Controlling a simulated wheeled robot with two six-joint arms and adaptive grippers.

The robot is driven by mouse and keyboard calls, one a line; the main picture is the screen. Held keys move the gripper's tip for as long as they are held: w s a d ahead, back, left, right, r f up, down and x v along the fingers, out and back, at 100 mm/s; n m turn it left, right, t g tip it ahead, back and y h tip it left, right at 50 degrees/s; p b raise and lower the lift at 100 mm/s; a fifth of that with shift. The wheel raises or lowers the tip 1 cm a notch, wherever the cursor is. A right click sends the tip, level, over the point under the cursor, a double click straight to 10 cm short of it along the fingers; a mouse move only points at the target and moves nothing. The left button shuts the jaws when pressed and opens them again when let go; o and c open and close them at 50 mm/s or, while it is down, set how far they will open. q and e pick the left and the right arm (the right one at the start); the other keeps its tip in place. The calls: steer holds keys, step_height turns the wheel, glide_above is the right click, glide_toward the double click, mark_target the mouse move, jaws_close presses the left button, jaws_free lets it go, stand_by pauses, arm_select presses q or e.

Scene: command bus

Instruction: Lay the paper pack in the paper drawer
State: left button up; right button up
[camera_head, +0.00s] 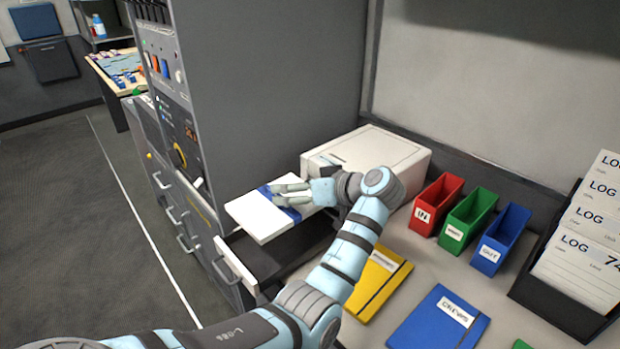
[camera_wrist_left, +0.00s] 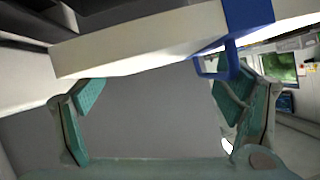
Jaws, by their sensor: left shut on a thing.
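The paper pack (camera_head: 258,221) is a flat white block with a blue band around it. My left gripper (camera_head: 284,192) is shut on it at the banded part and holds it above the open drawer. In the left wrist view the pack (camera_wrist_left: 130,48) spans the top, with the blue band at the right finger of the gripper (camera_wrist_left: 158,88). The paper drawer (camera_head: 236,262) is pulled out below the pack, with a pale front and handle and a dark inside. The pack and arm hide part of the inside. My right gripper is not in view.
A white printer-like box (camera_head: 385,150) stands behind the gripper. Red (camera_head: 436,205), green (camera_head: 469,220) and blue (camera_head: 500,240) bins stand right of it. Yellow (camera_head: 377,284) and blue (camera_head: 440,318) folders lie on the counter. A grey console (camera_head: 250,90) rises behind the drawer.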

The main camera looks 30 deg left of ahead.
arm_select(q)
steer(key=shift+f, duration=0.1)
steer(key=shift+s+f+b, duration=0.1)
steer(key=shift+s+b, duration=0.05)
steer(key=shift+b, duration=0.15)
steer(key=shift+s+f+b, duration=0.15)
steer(key=shift+f+b, duration=0.45)
steer(key=shift+b, duration=0.05)
steer(key=shift+s+f+b, duration=0.15)
steer(key=shift+f+b, duration=0.4)
steer(key=shift+b, duration=0.05)
steer(key=b, duration=0.4)
glide_above(299, 237)
step_height(299, 237, down, 4)
steer(key=shift+a+f, duration=0.1)
steer(key=shift+a, duration=0.05)
steer(key=shift+f, duration=0.4)
step_height(299, 237, down, 3)
steer(key=shift+r+b, duration=0.2)
steer(key=shift+b, duration=0.65)
steer(key=shift+f, duration=0.2)
steer(key=o, duration=1.3)
steer(key=v, duration=0.7)
steer(key=shift+d, duration=0.4)
arm_select(e)
step_height(299, 237, down, 9)
steer(key=d, duration=0.2)
steer(key=shift+w+d+r+h, duration=0.2)
steer(key=shift+w+d+h, duration=0.15)
steer(key=shift+w, duration=0.1)
